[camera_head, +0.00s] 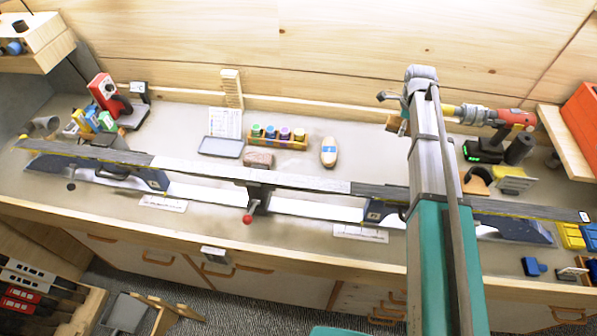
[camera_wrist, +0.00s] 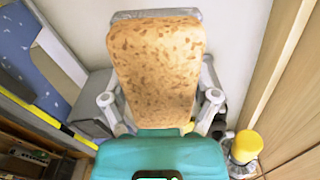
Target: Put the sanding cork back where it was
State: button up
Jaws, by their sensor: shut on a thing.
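The sanding cork (camera_wrist: 157,65) is a tan, brown-speckled block filling the upper middle of the wrist view. My gripper (camera_wrist: 160,105) is shut on it, with one grey finger at each side. In the head view my gripper (camera_head: 396,106) is at the far end of my arm, towards the back wall and right of centre. Only a small tan part of the cork (camera_head: 393,124) shows there, beside my arm. Whether it touches anything below cannot be told.
A long ski (camera_head: 250,174) lies across the bench on supports. Behind it are a reddish-brown block (camera_head: 258,159), an oval brush (camera_head: 328,152), a rack of small jars (camera_head: 280,138) and a grey tray (camera_head: 221,147). A red drill (camera_head: 512,118) is at the right. Bare bench lies right of the brush.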

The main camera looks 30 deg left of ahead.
jog(key=s+a+f+n+b, duration=0.15)
jog(key=s+a, duration=0.25)
jog(key=a, duration=0.4)
jog(key=s+a+f+b, duration=0.2)
jog(key=s+a, duration=0.2)
jog(key=a, duration=0.4)
jog(key=b, duration=0.3)
send_over(297, 168)
notch_tip(297, 168, down, 3)
jog(key=shift+f+n, duration=0.15)
jog(key=shift+n, duration=0.3)
jog(key=shift+f, duration=0.1)
notch_tip(297, 168, down, 6)
jog(key=b, duration=0.6)
jog(key=shift+f+b, duration=1.9)
jog(key=shift+f, duration=0.15)
